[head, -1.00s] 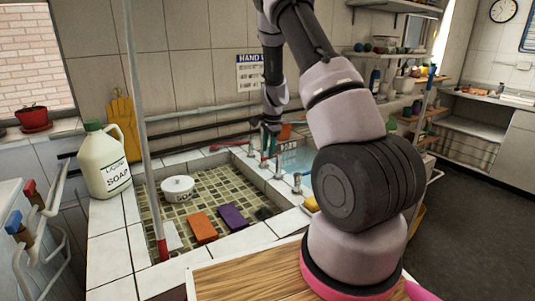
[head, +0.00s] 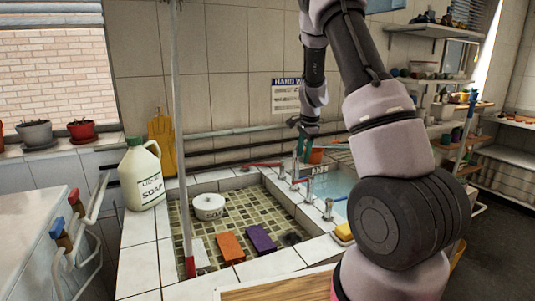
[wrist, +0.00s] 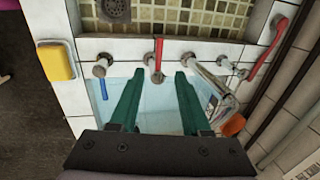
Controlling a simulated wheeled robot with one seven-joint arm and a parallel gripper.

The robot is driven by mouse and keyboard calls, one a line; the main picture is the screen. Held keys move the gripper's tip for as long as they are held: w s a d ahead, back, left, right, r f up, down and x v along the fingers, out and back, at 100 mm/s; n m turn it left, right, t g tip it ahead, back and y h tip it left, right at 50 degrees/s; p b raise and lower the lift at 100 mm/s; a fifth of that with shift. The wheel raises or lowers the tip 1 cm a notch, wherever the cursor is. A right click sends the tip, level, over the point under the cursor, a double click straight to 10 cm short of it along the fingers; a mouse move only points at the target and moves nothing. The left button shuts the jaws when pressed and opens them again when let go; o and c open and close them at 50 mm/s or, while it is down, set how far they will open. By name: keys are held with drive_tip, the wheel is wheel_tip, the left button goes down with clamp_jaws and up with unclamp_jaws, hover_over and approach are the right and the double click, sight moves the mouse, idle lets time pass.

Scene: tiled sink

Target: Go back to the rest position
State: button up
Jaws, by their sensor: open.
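My gripper (head: 302,140) hangs from my raised arm over the back of the sink area, near the wall. In the wrist view my gripper (wrist: 155,78) shows its two green fingers apart, with nothing between them. The fingers point over the water-filled basin (wrist: 155,120) toward the row of taps. A red-handled tap (wrist: 158,58) lies just beyond the fingertips, and I cannot tell how far below them.
The tiled basin (head: 180,222) holds a white soap tub (head: 209,207), an orange sponge (head: 230,247) and a purple sponge (head: 261,238). A soap jug (head: 141,175) stands on the left counter. A thin pole (head: 180,130) rises in front. A yellow sponge (wrist: 57,62) lies beside the taps.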

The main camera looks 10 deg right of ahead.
drive_tip(key=s+a+r+n+t+y, duration=0.1)
drive_tip(key=s+a+r+n, duration=0.25)
drive_tip(key=s+r, duration=0.5)
drive_tip(key=s+a+r+n+t+y, duration=0.15)
drive_tip(key=s+a+r, duration=0.35)
drive_tip(key=r, duration=0.7)
drive_tip(key=s+a+r+n+t, duration=0.1)
drive_tip(key=s+r+n, duration=0.1)
drive_tip(key=s, duration=0.7)
drive_tip(key=s+a+r+n+t, duration=0.1)
drive_tip(key=s+r+n, duration=0.2)
drive_tip(key=s, duration=0.6)
drive_tip(key=shift+s+a+r+n+h, duration=0.35)
drive_tip(key=shift+n+h, duration=0.1)
drive_tip(key=shift+n, duration=0.55)
